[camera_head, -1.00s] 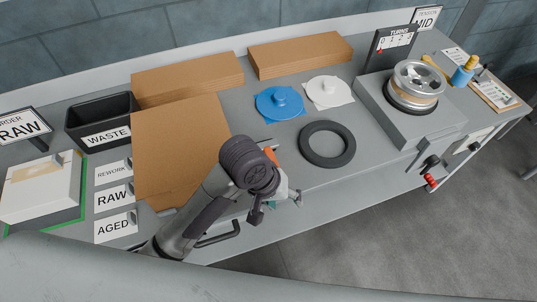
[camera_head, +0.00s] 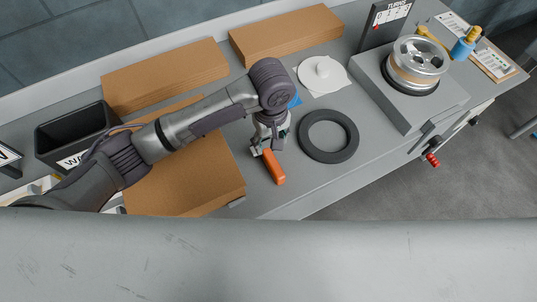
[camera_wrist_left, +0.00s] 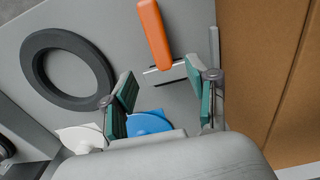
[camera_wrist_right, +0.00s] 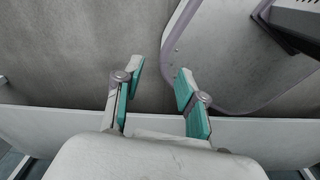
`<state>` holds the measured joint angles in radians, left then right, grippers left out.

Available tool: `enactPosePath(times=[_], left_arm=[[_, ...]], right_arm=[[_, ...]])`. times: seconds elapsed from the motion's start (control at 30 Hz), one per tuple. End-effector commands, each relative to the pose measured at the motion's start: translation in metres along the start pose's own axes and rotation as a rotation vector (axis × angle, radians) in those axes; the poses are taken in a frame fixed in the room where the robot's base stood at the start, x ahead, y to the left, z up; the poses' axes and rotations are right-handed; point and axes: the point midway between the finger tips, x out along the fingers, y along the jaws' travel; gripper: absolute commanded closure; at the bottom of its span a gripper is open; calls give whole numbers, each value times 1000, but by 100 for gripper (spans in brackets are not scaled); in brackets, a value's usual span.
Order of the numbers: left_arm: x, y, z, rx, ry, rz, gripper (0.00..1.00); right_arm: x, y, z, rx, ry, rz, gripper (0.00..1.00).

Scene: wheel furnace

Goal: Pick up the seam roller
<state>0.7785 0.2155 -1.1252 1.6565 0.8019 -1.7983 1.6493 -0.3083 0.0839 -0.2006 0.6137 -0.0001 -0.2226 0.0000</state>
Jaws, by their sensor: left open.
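The seam roller (camera_head: 273,167), with an orange handle and a thin metal end, lies on the grey bench between the cardboard and the black ring. In the left wrist view its orange handle (camera_wrist_left: 154,35) points away, with its metal end (camera_wrist_left: 163,69) near my fingertips. My left gripper (camera_head: 268,143) is just over its metal end, partly hiding it. My right gripper (camera_wrist_right: 160,77) is open and empty, away from the bench top.
A black ring (camera_head: 304,143) lies to the right of the left gripper. Cardboard (camera_head: 195,180) lies to the left. A blue lidded disc (camera_wrist_left: 150,123) is partly hidden by the gripper. A white disc (camera_head: 335,80) and the wheel stand (camera_head: 400,112) are farther right.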

Motion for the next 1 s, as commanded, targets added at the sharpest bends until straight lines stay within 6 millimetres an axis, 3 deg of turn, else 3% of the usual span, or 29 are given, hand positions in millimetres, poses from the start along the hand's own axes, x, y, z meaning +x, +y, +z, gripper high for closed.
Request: enactPosePath(times=[0.07, 0.17, 0.37, 0.5, 0.7, 0.93, 1.0], left_arm=[[15, -1, -1, -3, 1, -4, 42], [27, -1, -1, -2, 1, -2, 42], [40, -1, 0, 0, 1, -1, 42], [60, -2, 2, 0, 1, -3, 42], [84, -2, 1, 0, 2, 1, 42], [86, -2, 2, 0, 2, 1, 42], [86, -2, 2, 0, 2, 2, 50]], right_arm=[[-2, 3, 14, -2, -21, 4, 60], [-3, 5, 16, -3, -24, 6, 60], [-5, 5, -14, 0, 22, 6, 60], [-13, -2, -29, 4, 44, -2, 60], [-14, -7, -21, 6, 32, -8, 60], [-14, -6, -7, 5, 10, -8, 60], [-14, -4, -7, 4, 10, -5, 60]])
